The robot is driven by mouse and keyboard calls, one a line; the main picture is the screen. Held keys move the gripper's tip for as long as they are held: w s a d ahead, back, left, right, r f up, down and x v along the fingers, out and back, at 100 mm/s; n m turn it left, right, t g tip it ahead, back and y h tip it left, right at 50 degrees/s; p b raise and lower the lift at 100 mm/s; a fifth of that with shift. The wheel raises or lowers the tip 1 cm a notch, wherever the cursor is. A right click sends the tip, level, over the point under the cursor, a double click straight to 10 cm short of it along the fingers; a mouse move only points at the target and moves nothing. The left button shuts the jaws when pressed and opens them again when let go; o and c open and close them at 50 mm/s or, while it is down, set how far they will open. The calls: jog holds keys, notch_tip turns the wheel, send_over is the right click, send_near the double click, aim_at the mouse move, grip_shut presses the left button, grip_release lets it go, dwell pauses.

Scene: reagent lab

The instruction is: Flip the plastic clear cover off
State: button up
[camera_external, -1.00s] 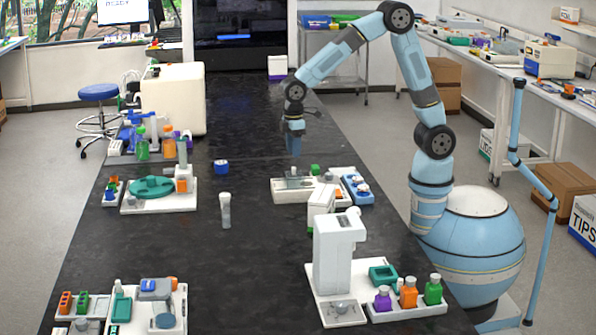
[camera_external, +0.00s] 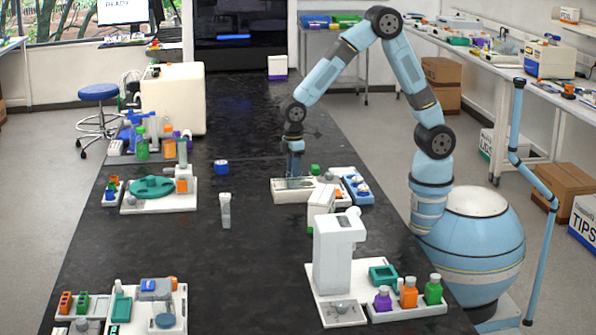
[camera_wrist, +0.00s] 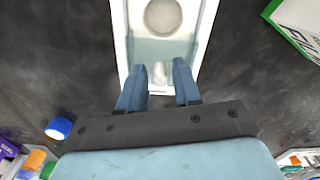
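The clear plastic cover (camera_wrist: 157,50) shows in the wrist view as a see-through, slightly teal panel on a white device (camera_wrist: 119,38). A pale rounded tab or knob (camera_wrist: 159,72) is at its near edge. In the external view the white device (camera_external: 283,197) stands on the right part of the black bench. My gripper (camera_wrist: 160,77) is above the device's near end, its two blue fingers apart on either side of the tab. In the external view my gripper (camera_external: 295,174) points down at the device. I cannot tell whether the fingers touch the tab.
A blue-capped container (camera_external: 221,167) and a clear tube (camera_external: 225,211) stand on the bench to the left. A blue rack (camera_external: 356,190) sits just right of the device, and a tall white instrument (camera_external: 333,255) stands nearer.

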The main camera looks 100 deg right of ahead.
grip_shut()
dwell(0.3)
jog(key=s, duration=0.4)
jog(key=shift+s, duration=0.5)
jog(key=shift+f, duration=0.1)
jog(key=shift+o, duration=1.1)
grip_release()
